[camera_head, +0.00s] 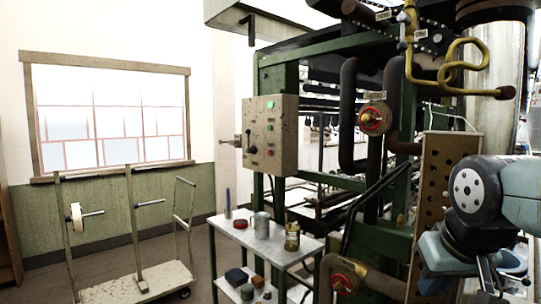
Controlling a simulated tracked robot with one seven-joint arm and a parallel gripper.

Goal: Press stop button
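A beige control box (281,136) is mounted on the green machine frame, left of the middle. Its front carries a green lamp (271,104) at the top, a small green button (270,126) below it and a small red button (270,152) lowest. A black lever (251,145) sits left of the buttons. No label on the buttons can be read. My gripper (488,285) is at the lower right, pointing down, well to the right of the box and apart from it. Its fingertips are at the picture's lower edge, so its opening is unclear.
A white shelf table (270,238) with jars and cans stands below the box. Pipes with red handwheels (375,118) and a perforated metal plate (437,190) lie between box and arm. A trolley (140,283) stands at left. The air before the box looks clear.

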